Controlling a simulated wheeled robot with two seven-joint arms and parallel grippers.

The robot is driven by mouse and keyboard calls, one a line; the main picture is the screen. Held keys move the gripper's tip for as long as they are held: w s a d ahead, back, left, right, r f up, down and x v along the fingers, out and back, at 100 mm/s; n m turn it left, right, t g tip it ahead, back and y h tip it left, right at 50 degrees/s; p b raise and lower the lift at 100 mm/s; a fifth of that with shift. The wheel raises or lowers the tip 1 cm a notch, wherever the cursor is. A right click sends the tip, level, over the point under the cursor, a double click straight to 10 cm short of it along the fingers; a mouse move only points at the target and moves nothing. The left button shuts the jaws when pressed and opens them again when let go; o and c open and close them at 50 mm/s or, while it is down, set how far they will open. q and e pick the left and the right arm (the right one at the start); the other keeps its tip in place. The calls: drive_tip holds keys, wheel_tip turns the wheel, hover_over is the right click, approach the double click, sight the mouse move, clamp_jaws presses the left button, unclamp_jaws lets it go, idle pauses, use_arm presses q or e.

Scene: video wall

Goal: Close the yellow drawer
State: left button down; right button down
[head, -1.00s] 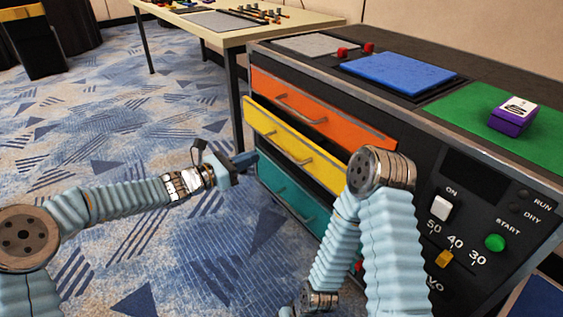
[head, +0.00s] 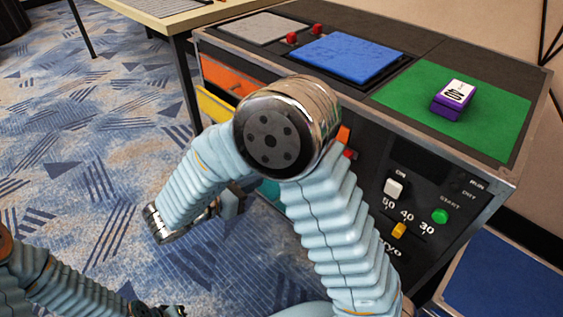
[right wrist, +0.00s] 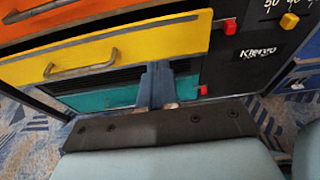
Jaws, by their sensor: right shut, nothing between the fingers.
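The yellow drawer (head: 217,105) sticks out of the console's front, below the orange drawer (head: 228,76). My right arm hides most of it in the head view. In the right wrist view the yellow drawer front (right wrist: 165,44) with its grey handle spans the upper part, above the teal drawer (right wrist: 105,98). My right gripper (head: 232,203) is shut and empty. In the right wrist view its fingertips (right wrist: 158,66) overlap the lower edge of the yellow front, right of the handle; I cannot tell if they touch.
The console top holds a blue pad (head: 346,58), a green pad (head: 480,125) with a purple box (head: 454,99), and red buttons. A table (head: 160,12) stands at the back left. Patterned carpet left of the console is clear.

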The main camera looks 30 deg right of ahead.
drive_tip(key=x, duration=1.3)
drive_tip(key=shift+d+r, duration=0.3)
drive_tip(key=shift+d, duration=0.15)
drive_tip(key=shift+w, duration=0.15)
drive_tip(key=d, duration=0.2)
drive_tip(key=w+d, duration=0.1)
drive_tip(key=d, duration=0.1)
drive_tip(key=shift+w+d, duration=0.2)
drive_tip(key=shift+w, duration=0.05)
drive_tip(key=shift+d+r, duration=0.15)
drive_tip(key=shift+d, duration=0.05)
